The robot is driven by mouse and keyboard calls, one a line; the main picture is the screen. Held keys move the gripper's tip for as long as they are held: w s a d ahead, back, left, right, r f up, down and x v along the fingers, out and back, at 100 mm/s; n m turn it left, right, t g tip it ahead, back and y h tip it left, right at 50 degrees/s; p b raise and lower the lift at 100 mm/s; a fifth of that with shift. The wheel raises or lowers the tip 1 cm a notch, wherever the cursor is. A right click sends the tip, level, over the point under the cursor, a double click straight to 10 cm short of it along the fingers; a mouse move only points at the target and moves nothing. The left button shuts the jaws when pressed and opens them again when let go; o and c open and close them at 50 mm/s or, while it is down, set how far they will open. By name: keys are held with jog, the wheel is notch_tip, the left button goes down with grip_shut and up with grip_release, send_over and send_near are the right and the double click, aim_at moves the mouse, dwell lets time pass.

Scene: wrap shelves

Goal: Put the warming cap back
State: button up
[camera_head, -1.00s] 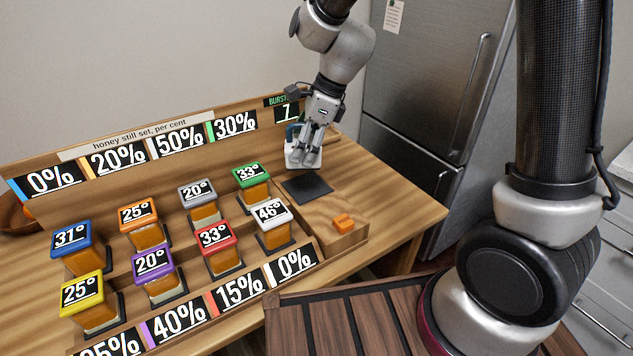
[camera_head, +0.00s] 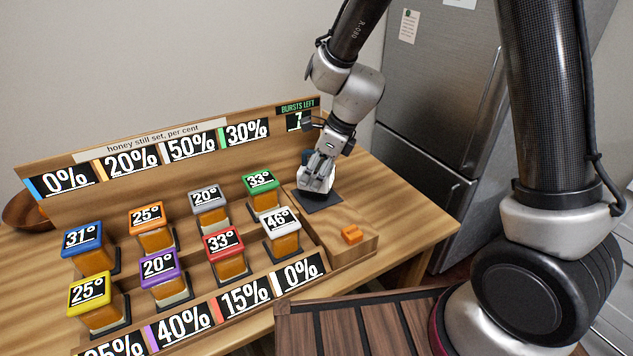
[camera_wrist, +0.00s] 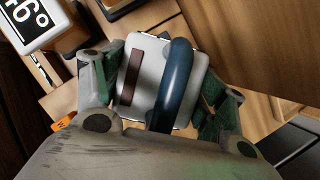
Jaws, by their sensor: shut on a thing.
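The warming cap is a white block with a dark blue handle and a brown strip on top. In the wrist view the cap (camera_wrist: 142,75) sits between the two fingers of my gripper (camera_wrist: 155,95), which are shut on its handle (camera_wrist: 174,85) or sides; I cannot tell which exactly. In the head view my gripper (camera_head: 322,168) holds the cap (camera_head: 316,183) at the dark square pad (camera_head: 318,203) on the right of the wooden stand. The cap's underside is hidden, so I cannot tell whether it touches the pad.
Several honey jars with coloured temperature lids stand left of the pad; the white 46° jar (camera_head: 282,240) is closest. A percent board (camera_head: 160,150) rises behind, and a fridge (camera_head: 440,110) stands at the right.

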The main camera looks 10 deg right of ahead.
jog(key=shift+f, duration=1.65)
jog(key=shift+f, duration=0.1)
jog(key=o, duration=1.4)
jog(key=shift+o, duration=0.2)
jog(key=s+d+r+n, duration=0.3)
jog(key=d+r, duration=0.3)
jog(key=r, duration=0.3)
jog(key=s+d+r+n, duration=0.3)
jog(key=d+r, duration=0.3)
jog(key=r, duration=0.3)
jog(key=s+d+r+n+t+h, duration=0.1)
jog(key=s+d+r+n+h, duration=0.1)
jog(key=s+d+n, duration=0.6)
jog(key=s+d+r+n+t+h, duration=0.1)
jog(key=s+d+r+n, duration=0.3)
jog(key=s+d+n, duration=0.4)
jog(key=shift+s+d+r+h, duration=0.3)
jog(key=shift+s+d+h, duration=0.1)
jog(key=shift+h, duration=0.2)
